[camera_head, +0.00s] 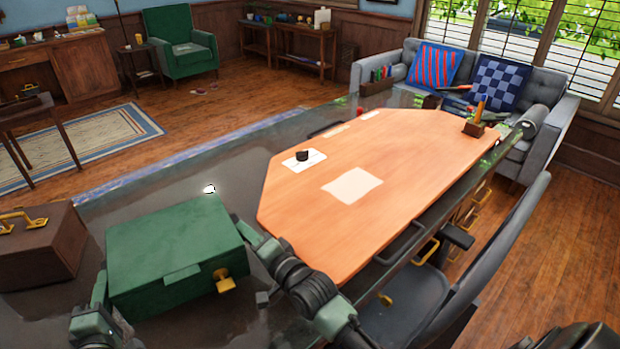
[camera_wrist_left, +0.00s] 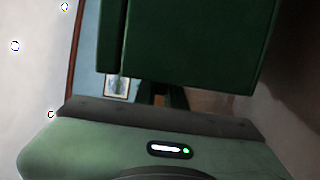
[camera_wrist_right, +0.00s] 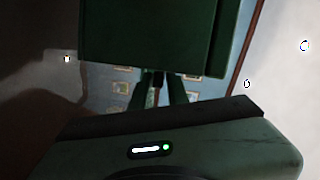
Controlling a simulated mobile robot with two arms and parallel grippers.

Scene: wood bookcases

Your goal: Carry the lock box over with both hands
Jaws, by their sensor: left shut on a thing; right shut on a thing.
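The green lock box (camera_head: 175,250) with a brass clasp (camera_head: 224,281) is in the lower left of the head view, over the dark glossy tabletop. My left gripper (camera_head: 100,300) is at its left side and my right gripper (camera_head: 248,238) at its right side. Both are shut on the box. The box fills the top of the left wrist view (camera_wrist_left: 195,45) and of the right wrist view (camera_wrist_right: 145,35). The fingertips are mostly hidden against the box. I cannot tell whether the box touches the tabletop.
A brown case (camera_head: 45,250) with a brass handle stands just left of the box. An orange-brown desk mat (camera_head: 400,170) with paper (camera_head: 352,186) and a small black item (camera_head: 302,156) lies to the right. A dark chair (camera_head: 480,270) is at the near right edge. Glossy tabletop (camera_head: 235,170) beyond the box is mostly clear.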

